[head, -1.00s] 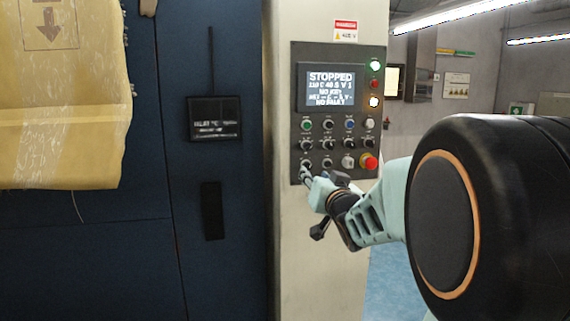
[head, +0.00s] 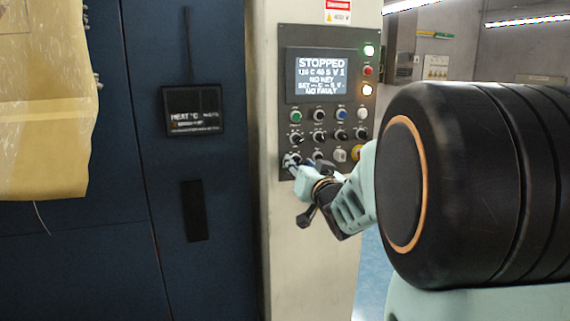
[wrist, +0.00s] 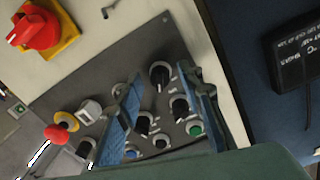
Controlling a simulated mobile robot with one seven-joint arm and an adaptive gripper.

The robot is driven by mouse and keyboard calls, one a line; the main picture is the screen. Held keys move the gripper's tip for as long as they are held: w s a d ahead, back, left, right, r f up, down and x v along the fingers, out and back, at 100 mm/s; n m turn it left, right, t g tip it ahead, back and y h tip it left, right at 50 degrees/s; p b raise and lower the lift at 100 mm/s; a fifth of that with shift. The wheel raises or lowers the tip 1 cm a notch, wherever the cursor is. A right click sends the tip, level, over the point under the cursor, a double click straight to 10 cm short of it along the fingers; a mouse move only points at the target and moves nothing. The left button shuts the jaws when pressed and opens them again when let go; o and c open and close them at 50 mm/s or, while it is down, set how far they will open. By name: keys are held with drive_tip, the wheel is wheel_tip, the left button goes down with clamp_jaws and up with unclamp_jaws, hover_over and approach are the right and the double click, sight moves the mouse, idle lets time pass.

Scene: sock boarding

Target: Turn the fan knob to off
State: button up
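The control panel (head: 290,115) is on a pale cabinet column and carries several black knobs; their labels are too small to read, so I cannot tell which is the fan knob. My gripper (head: 291,164) is at the lower left corner of the panel in the head view and partly hides the bottom row. In the wrist view, my gripper (wrist: 158,84) is open, its blue-padded fingers on either side of the bottom row's leftmost black knob (wrist: 160,74). A gap shows between the knob and the fingers; contact depth is unclear.
A white button (wrist: 90,109) and a red emergency stop (wrist: 57,133) share the bottom row. A larger red rotary switch (wrist: 38,28) is on the column below the panel. The panel screen (head: 319,75) reads "STOPPED". Dark blue cabinet doors (head: 215,270) stand to the left.

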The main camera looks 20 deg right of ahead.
drive_tip(key=shift+c, duration=0.7)
clamp_jaws()
drive_tip(key=shift+f+n+b, duration=0.1)
drive_tip(key=shift+n+b, duration=0.2)
drive_tip(key=shift+b, duration=0.3)
drive_tip(key=shift+d+n+b, duration=0.1)
drive_tip(key=shift+n+b, duration=5.7)
drive_tip(key=shift+b, duration=0.4)
drive_tip(key=shift+y, duration=0.3)
